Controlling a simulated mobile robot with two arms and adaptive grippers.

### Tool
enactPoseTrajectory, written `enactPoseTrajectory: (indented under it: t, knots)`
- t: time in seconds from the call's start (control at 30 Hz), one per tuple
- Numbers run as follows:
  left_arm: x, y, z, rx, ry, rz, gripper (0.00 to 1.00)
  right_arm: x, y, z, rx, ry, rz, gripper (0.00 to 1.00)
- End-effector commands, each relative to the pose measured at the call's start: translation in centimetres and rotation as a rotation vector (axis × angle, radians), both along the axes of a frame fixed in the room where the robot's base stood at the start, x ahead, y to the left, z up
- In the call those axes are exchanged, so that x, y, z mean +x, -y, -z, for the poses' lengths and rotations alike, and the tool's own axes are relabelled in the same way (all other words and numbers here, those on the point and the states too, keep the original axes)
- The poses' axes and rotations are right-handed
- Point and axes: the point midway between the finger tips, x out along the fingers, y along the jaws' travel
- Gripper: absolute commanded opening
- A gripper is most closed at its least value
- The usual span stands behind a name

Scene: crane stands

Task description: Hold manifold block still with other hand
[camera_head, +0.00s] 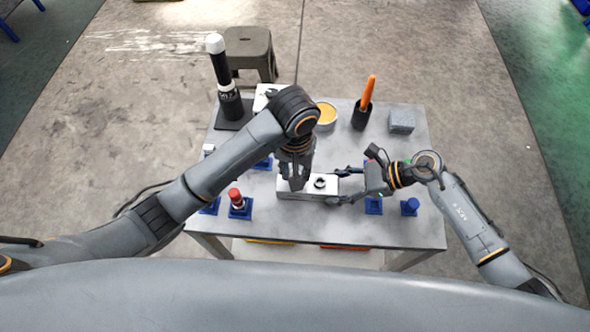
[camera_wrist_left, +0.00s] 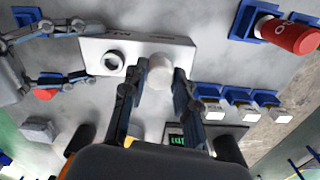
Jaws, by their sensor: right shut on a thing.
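The manifold block (camera_head: 292,194) is a pale metal block near the front middle of the table, with a dark-rimmed round port on top; it also shows in the left wrist view (camera_wrist_left: 130,52). My right gripper (camera_head: 343,186) is shut on the block's right end, one finger along each long side. My left gripper (camera_head: 294,184) points down over the block's left part. In the left wrist view, its fingers (camera_wrist_left: 158,78) stand apart on either side of a white round piece (camera_wrist_left: 160,70) at the block. Whether they touch that piece is unclear.
A red-capped part (camera_head: 236,200) stands in a blue holder to the left. Other blue holders (camera_head: 373,205) lie to the right. Behind are a black bottle with a white top (camera_head: 223,75), a yellow-topped can (camera_head: 326,113), an orange-handled tool (camera_head: 368,93) and a grey block (camera_head: 402,121).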

Motion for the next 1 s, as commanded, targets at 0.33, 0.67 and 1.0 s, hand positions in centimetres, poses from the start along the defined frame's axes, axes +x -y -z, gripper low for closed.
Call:
enactPoseTrajectory:
  t: [0.33, 0.67, 1.0]
  knots:
    - [0.1, -0.09, -0.01, 0.003, 0.003, 0.295, 0.0, 0.01, -0.03, -0.05, 0.001, 0.001, -0.001, 0.09]
    - [0.0, 0.01, 0.03, -0.001, 0.0, 0.455, 0.0, 0.01, -0.03, -0.05, 0.001, 0.001, -0.001, 0.09]
    - [-0.02, 0.02, 0.07, -0.001, -0.001, 0.635, 0.43, 0.01, -0.03, -0.05, 0.001, 0.001, -0.001, 0.09]
